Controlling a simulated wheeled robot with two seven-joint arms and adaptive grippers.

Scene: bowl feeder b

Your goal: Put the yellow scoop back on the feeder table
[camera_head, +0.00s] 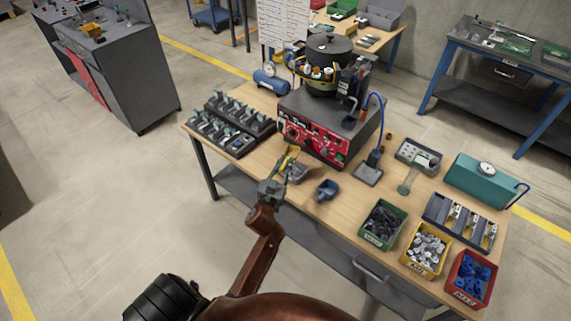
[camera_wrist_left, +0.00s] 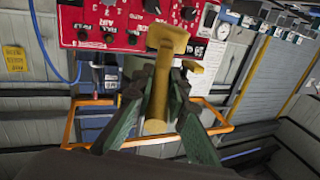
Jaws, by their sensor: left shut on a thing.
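My left gripper (camera_head: 277,182) is shut on the yellow scoop (camera_head: 291,154), at the front edge of the feeder table (camera_head: 345,212) in the head view. In the left wrist view the scoop (camera_wrist_left: 166,50) stands up between the two fingers (camera_wrist_left: 160,95), with its wide end beyond the fingertips. The gap between scoop and table top cannot be judged. My right gripper is not in view.
The bowl feeder (camera_head: 325,75) on its red-fronted box (camera_head: 312,138) stands behind the scoop. A blue scoop (camera_head: 327,189) lies right of my gripper. A rack (camera_head: 225,130) is at left; green (camera_head: 382,226), yellow (camera_head: 425,250) and red (camera_head: 470,280) bins are at right.

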